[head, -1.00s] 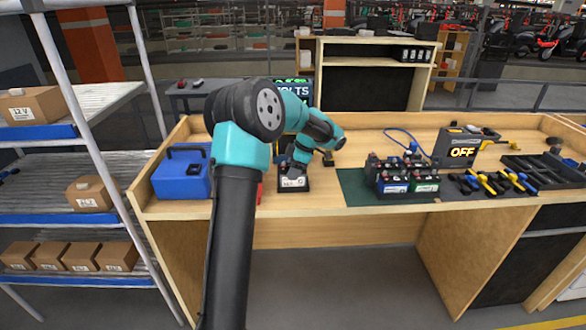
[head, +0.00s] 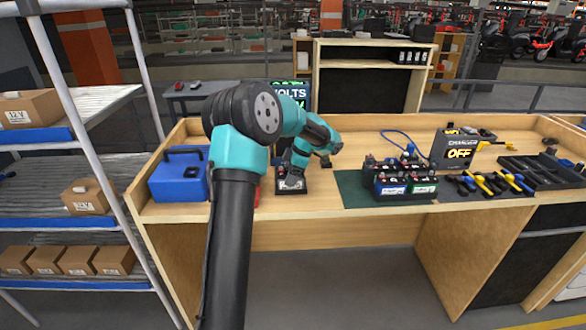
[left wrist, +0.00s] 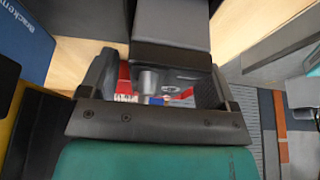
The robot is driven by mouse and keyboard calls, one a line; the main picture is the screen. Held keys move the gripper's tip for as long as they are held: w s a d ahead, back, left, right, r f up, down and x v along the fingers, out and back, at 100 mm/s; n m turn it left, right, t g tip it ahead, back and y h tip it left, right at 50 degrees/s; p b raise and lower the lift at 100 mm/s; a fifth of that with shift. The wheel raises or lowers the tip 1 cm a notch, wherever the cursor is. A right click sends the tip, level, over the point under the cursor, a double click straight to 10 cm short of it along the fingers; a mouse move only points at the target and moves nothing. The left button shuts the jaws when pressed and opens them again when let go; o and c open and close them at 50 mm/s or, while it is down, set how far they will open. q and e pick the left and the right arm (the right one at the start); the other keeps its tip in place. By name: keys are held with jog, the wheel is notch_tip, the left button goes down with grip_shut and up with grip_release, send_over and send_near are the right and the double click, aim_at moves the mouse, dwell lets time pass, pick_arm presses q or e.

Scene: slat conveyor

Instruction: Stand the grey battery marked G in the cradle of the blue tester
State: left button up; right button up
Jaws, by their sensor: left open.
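A dark grey battery (head: 292,187) with a white label stands near the front edge of the bench. I cannot read its marking for certain. My left gripper (head: 291,180) is open, pointing down at this battery and partly covering its label. In the left wrist view, the open fingers (left wrist: 155,85) lie either side of a dark grey block (left wrist: 170,50) with a metal post, probably the battery. A blue box with a handle (head: 180,181) stands to the left, and a VOLTS display (head: 291,90) stands behind my arm. I cannot see the tester's cradle. My right gripper is not in view.
Black batteries (head: 400,182) stand on a green mat to the right. A charger reading OFF (head: 459,153), blue and yellow clamps (head: 490,184) and a black tray (head: 540,170) are further right.

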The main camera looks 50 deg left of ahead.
pick_arm(q)
jog(key=v, duration=1.7)
jog(key=shift+r, duration=0.15)
jog(key=shift+w+d, duration=0.1)
